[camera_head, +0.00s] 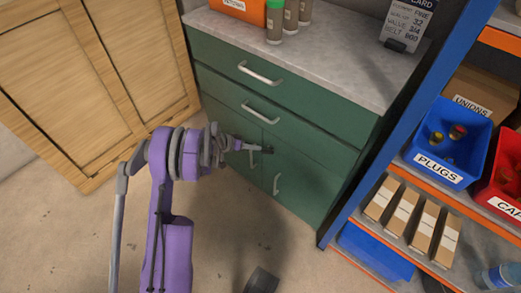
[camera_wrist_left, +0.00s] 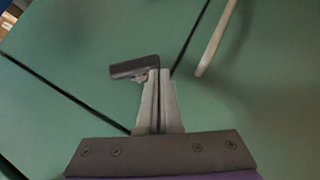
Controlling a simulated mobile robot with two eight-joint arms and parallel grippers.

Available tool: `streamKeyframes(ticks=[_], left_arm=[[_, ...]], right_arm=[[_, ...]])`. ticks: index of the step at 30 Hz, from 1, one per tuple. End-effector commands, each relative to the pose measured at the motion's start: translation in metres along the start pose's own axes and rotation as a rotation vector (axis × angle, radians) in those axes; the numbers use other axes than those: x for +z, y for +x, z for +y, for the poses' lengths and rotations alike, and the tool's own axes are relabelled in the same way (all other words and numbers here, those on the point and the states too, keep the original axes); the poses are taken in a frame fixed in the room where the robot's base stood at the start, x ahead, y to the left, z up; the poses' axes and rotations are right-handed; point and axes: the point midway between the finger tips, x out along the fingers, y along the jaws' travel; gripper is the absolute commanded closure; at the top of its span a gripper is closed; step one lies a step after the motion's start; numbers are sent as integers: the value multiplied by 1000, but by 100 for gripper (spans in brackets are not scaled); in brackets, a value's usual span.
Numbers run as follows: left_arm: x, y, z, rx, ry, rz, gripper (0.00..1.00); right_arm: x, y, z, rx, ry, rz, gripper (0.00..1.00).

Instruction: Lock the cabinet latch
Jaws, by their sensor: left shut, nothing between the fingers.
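The green cabinet (camera_head: 310,150) has two drawers above a pair of doors. The cabinet latch (camera_head: 267,149) is a small dark bar near the top of the gap between the doors. In the left wrist view the latch (camera_wrist_left: 134,67) lies just left of and against or very near my fingertips; I cannot tell if they touch. My left gripper (camera_head: 258,148) is shut and empty, pointing at the doors; its closed fingers (camera_wrist_left: 160,73) show in the left wrist view. A pale door handle (camera_wrist_left: 215,40) is to the right of them. My right gripper is not in view.
Drawer handles (camera_head: 260,74) stick out above the latch. A blue-framed shelf (camera_head: 400,110) with blue (camera_head: 447,140) and red bins stands close on the right. Wooden doors (camera_head: 75,80) stand at the left. The floor before the cabinet is largely open.

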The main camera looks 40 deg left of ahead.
Motion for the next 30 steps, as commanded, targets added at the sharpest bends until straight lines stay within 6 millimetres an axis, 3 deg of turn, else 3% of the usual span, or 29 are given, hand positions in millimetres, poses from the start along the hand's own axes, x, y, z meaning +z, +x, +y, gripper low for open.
streamKeyframes(ticks=[12,30], left_arm=[[12,12,-14,-2,2,-1,100],[22,22,-16,-3,1,-1,100]], right_arm=[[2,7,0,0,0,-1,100],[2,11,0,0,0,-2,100]])
